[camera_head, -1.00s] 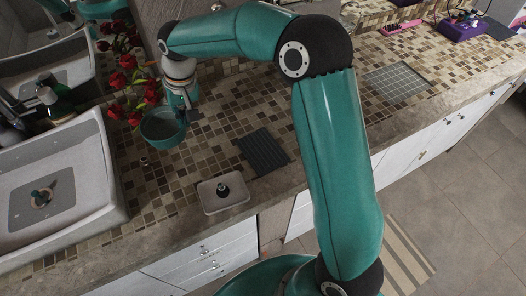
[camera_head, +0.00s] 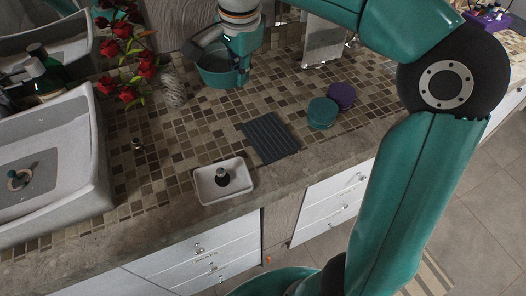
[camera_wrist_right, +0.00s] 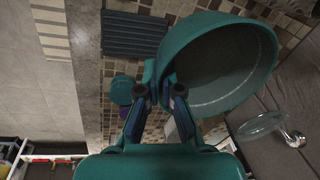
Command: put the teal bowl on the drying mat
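The teal bowl (camera_head: 213,74) is in my right gripper (camera_head: 242,72) near the back of the counter, at the top of the head view. In the right wrist view the fingers (camera_wrist_right: 165,92) are closed at the rim of the bowl (camera_wrist_right: 225,65), whose opening shows. The bowl looks raised off the counter, but its exact height is unclear. The dark ribbed drying mat (camera_head: 270,137) lies flat and bare, to the right of and nearer than the bowl. It also shows in the wrist view (camera_wrist_right: 133,36). My left gripper is out of view.
A white dish (camera_head: 208,192) with a small dark item stands left of the mat near the front edge. A twisted vase (camera_head: 172,90) with red flowers and the sink are at left.

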